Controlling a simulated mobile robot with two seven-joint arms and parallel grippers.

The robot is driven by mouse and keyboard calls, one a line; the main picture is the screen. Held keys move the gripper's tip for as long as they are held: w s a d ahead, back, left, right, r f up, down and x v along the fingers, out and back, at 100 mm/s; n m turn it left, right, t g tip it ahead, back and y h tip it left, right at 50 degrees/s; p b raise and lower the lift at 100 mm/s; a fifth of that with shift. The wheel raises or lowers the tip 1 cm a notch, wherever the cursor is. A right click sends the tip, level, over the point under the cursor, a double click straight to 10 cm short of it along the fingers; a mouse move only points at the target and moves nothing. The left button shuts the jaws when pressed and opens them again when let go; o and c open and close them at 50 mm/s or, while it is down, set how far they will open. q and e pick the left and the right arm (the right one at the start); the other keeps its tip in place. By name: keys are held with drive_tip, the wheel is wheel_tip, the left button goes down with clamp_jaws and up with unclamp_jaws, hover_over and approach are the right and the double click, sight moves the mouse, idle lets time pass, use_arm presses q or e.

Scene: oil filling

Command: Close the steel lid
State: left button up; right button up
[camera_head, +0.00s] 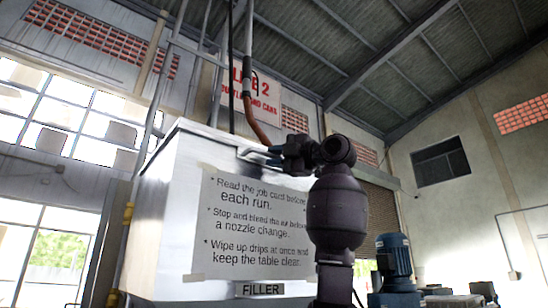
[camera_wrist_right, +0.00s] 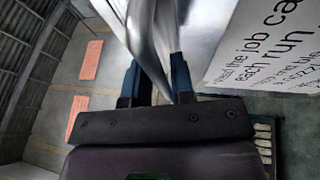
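The steel lid (camera_head: 205,137) forms the top of a tall pale metal filler cabinet (camera_head: 160,215); I see it from below, so its upper face is hidden. It looks about level with the cabinet top, but I cannot tell whether it is fully down. A steel handle (camera_head: 250,153) sticks out at its front right edge. My right gripper (camera_head: 268,157) is at this handle, with the arm rising below it. In the right wrist view, the blue fingers of my right gripper (camera_wrist_right: 155,72) lie on either side of the handle bar (camera_wrist_right: 150,45), seemingly against it. My left gripper is out of view.
A printed notice (camera_head: 250,222) and a FILLER label (camera_head: 263,289) are on the cabinet front. Pipes and a brown hose (camera_head: 258,125) run upward behind the cabinet. A blue motor-like machine (camera_head: 394,262) stands at the lower right. The space above right is open.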

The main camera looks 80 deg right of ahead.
drive_tip(key=shift+o, duration=1.1)
drive_tip(key=shift+s+d, duration=0.1)
drive_tip(key=b+v, duration=0.2)
drive_tip(key=v, duration=0.8)
drive_tip(key=shift+s+a, duration=0.25)
drive_tip(key=shift+s, duration=0.05)
drive_tip(key=shift+f, duration=0.1)
